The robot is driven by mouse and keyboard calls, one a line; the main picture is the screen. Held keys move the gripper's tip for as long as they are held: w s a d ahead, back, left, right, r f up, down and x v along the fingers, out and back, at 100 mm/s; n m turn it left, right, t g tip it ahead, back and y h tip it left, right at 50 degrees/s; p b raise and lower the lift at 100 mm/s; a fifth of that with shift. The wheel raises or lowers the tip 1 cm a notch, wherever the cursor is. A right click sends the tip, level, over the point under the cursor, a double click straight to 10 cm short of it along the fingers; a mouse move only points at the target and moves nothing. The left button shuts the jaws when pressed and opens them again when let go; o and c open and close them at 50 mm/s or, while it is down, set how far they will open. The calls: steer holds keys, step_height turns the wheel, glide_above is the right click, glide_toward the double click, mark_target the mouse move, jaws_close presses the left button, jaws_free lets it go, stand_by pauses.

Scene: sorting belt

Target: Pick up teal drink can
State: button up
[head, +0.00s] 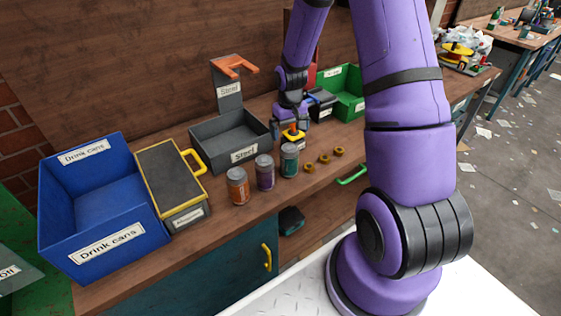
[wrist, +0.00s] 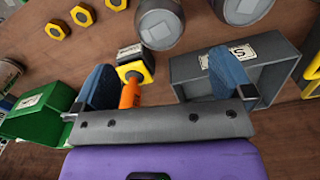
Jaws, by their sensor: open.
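The teal drink can (head: 289,160) stands upright on the wooden bench, at the right end of a row of three cans. In the wrist view the can at upper centre (wrist: 160,24) looks like it, seen from above and cut by the top edge. My gripper (head: 292,122) is behind the can, over the bench, apart from it. In the wrist view its blue fingers (wrist: 163,80) are spread apart. A yellow, black and orange object (wrist: 130,90) shows between the fingers; I cannot tell whether it touches them.
A purple can (head: 265,172) and an orange-brown can (head: 238,186) stand left of the teal can. Several brass nuts (head: 324,159) lie right of it. A grey steel bin (head: 228,152), blue drink-cans bin (head: 110,243), yellow-rimmed box (head: 172,182) and green bin (head: 345,92) surround them.

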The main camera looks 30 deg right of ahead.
mark_target(289, 146)
step_height(289, 146, down, 5)
steer(key=shift+f, duration=3.1)
steer(key=shift+c, duration=0.5)
steer(key=c, duration=0.9)
